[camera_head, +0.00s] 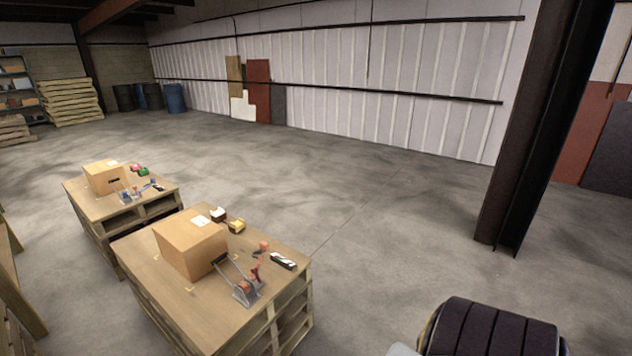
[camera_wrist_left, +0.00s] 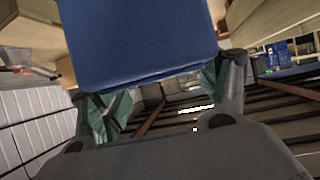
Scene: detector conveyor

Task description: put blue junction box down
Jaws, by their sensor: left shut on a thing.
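In the left wrist view, the blue junction box (camera_wrist_left: 138,40) fills the upper middle as a plain blue block. My left gripper (camera_wrist_left: 162,92) is shut on it, with one finger at each lower side of the box. The far end of the box runs out of the top of the picture, and no surface shows touching it. Neither the box nor my left gripper shows in the head view. My right gripper is in neither view.
Two pallet stacks, a nearer (camera_head: 165,293) and a farther (camera_head: 84,200), carry cardboard boxes and small tools in the head view. A steel column (camera_head: 535,130) stands at right. A black ridged rounded thing (camera_head: 490,330) is at lower right. The middle floor is clear.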

